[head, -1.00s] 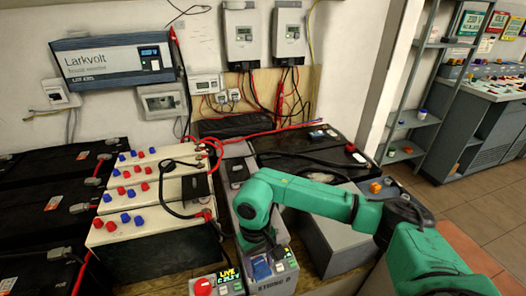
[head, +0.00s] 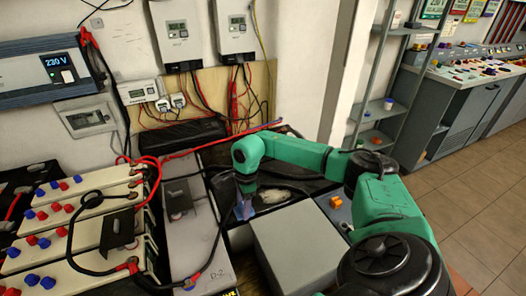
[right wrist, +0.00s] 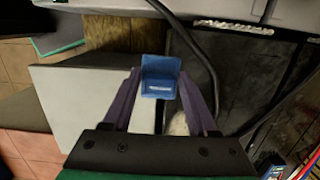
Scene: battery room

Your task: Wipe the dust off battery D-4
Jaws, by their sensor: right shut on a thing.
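My right gripper (head: 244,208) is shut on a small blue wiping block (right wrist: 161,76), seen between its purple fingers in the right wrist view. It is over the black battery (head: 222,160), beside the grey box. A pale, dusty-looking patch (head: 290,201) lies on the dark top to the right of the gripper. Part of a pale patch also shows between the fingers in the right wrist view (right wrist: 179,124). I cannot tell whether the block touches the surface. I can read D-2 on the grey battery (head: 200,245); no D-4 label is readable. My left gripper is out of view.
A grey box (head: 300,245) stands just in front of the dark battery top. A black cable runs close to the gripper. White batteries (head: 95,215) with red and blue caps and looped cables stand at left. Inverters (head: 178,35) hang on the wall behind.

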